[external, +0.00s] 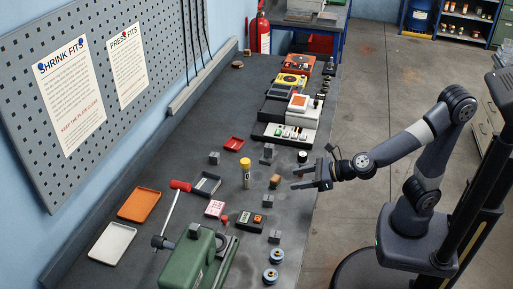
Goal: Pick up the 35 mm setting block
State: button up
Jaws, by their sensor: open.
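Several small blocks lie on the dark bench. One grey block (214,158) is at the left, a taller grey piece (267,151) stands near the middle, and two more grey blocks (268,201) (275,237) are nearer the camera. A tan block (275,181) lies just left of my gripper. No size marks are legible, so I cannot tell which is the 35 mm setting block. My gripper (295,178) is open and empty near the bench's right edge, its fingers pointing left. It appears apart from the tan block; its height above the bench is unclear.
Instruments (299,104) fill the far end.

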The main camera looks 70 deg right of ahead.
send_near(268, 197)
jog(key=shift+w+a+f, duration=0.15)
jog(key=shift+w+f, duration=0.7)
jog(key=shift+w, duration=0.15)
jog(key=shift+w+a+f, duration=0.2)
jog(key=shift+w+f, duration=0.6)
jog(key=shift+w, duration=0.2)
jog(key=shift+r+p+x, duration=0.15)
jog(key=shift+p+x, duration=0.3)
jog(key=shift+x, duration=0.55)
jog(key=shift+r+p+x, duration=0.2)
jog(key=shift+p+x, duration=0.2)
jog(key=shift+x, duration=1.3)
jog(key=shift+c, duration=0.5)
grip_shut()
